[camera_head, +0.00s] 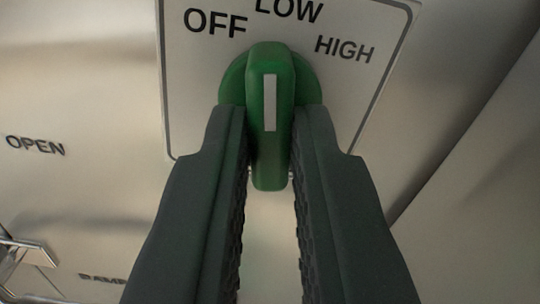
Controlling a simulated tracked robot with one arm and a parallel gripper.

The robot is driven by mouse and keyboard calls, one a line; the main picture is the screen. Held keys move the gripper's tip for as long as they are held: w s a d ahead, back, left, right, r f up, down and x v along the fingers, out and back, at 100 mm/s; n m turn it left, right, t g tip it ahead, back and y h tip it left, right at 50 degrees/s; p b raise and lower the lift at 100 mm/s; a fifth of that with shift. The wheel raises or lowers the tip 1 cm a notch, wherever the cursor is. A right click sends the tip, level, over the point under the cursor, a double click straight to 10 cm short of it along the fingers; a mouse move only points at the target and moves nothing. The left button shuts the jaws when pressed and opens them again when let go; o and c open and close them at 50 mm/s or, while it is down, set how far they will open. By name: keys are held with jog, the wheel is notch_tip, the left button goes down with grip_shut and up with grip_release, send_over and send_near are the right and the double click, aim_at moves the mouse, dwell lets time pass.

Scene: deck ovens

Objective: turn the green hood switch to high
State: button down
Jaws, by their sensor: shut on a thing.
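The green hood switch (270,75) is a round knob with a raised grip bar and a white stripe, on a pale label plate (190,120) with a dark border. The plate reads OFF at upper left, LOW above and HIGH at upper right, and looks tilted. The stripe runs straight up in the picture, between OFF and LOW and nearer LOW. My gripper (270,125) is shut on the grip bar, one dark finger on each side. The fingertips hide the lower left and lower right of the knob's round base.
The pale metal front carries the printed word OPEN (35,145) at left. A partly cut-off word (102,277) and a shiny metal piece (22,262) show at lower left. A dark diagonal edge (440,160) runs down the right side.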

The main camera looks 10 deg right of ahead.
jog(key=m, duration=0.5)
jog(key=shift+m, duration=0.3)
jog(key=m+p, duration=0.1)
jog(key=m, duration=0.4)
jog(key=shift+a+m+p, duration=0.1)
jog(key=shift+m+p, duration=0.2)
jog(key=c, duration=1.5)
grip_release()
jog(key=shift+o, duration=0.2)
jog(key=s+b, duration=0.2)
jog(key=s, duration=1.1)
jog(key=shift+s, duration=0.35)
